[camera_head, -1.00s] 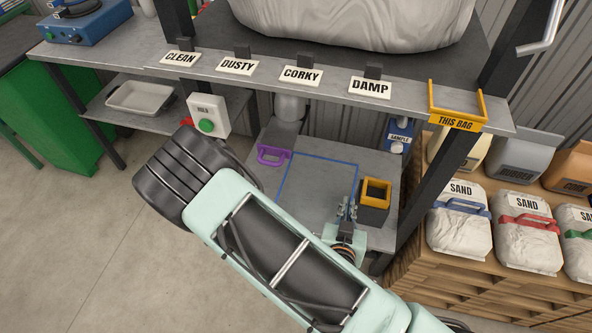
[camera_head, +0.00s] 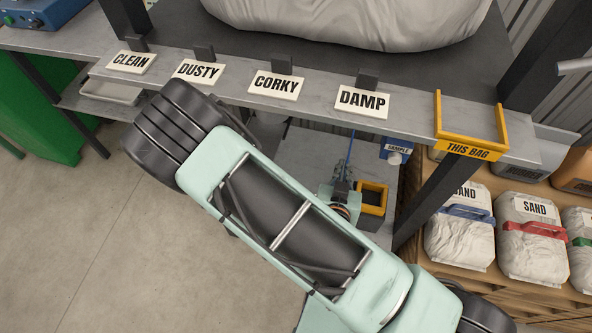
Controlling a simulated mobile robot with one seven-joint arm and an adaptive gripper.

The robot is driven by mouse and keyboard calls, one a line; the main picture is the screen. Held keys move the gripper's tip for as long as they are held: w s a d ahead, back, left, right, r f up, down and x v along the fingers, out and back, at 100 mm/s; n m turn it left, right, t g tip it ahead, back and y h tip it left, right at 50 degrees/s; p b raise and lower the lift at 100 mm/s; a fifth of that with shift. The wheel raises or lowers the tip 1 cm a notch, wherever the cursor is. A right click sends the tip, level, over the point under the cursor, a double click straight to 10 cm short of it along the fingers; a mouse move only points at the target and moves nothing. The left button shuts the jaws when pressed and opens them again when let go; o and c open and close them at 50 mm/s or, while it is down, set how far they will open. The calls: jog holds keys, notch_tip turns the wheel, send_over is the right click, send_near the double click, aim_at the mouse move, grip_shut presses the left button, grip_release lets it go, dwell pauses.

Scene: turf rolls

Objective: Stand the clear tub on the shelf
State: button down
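I cannot make out a clear tub for certain in this view. My gripper (camera_head: 343,187) is small and partly hidden behind my own pale green arm, above the lower grey surface under the labelled shelf (camera_head: 225,97). It is just left of a dark box with a yellow rim (camera_head: 372,197); I cannot tell whether they touch. The fingers are too small and covered to show whether they are open or hold anything. The shelf carries CLEAN, DUSTY, CORKY and DAMP cards along its front edge, and a large pale bag (camera_head: 350,20) lies on it.
A yellow THIS BAG bracket (camera_head: 470,150) sits at the shelf's right end. A blue SAMPLE item (camera_head: 397,148) stands below. A pale tray (camera_head: 110,91) is on the low left shelf. The floor at left is clear.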

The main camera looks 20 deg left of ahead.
aim_at(307, 162)
jog(key=w+a+f+b, duration=0.1)
jog(key=a+b, duration=0.1)
jog(key=b, duration=0.2)
jog(key=w+a+f+b, duration=0.1)
jog(key=a+b, duration=0.2)
jog(key=b, duration=0.2)
jog(key=w+a+f+b, duration=0.1)
jog(key=a+b, duration=0.1)
jog(key=b, duration=0.3)
jog(key=shift+a+f, duration=0.25)
jog(key=shift+f, duration=0.15)
jog(key=a+f, duration=0.1)
jog(key=w+a+f+b, duration=0.1)
jog(key=f, duration=0.1)
jog(key=a+f, duration=0.2)
jog(key=shift+w+b, duration=0.35)
jog(key=shift+b, duration=0.05)
jog(key=shift+w+a+f+b, duration=0.15)
jog(key=shift+f+b, duration=0.15)
jog(key=shift+f, duration=0.6)
jog(key=shift+s+a+f+b, duration=0.1)
jog(key=shift+f+b, duration=0.15)
jog(key=shift+f, duration=0.65)
jog(key=shift+f, duration=0.2)
jog(key=c, duration=2.2)
grip_release()
jog(key=shift+o, duration=0.2)
jog(key=shift+r, duration=0.1)
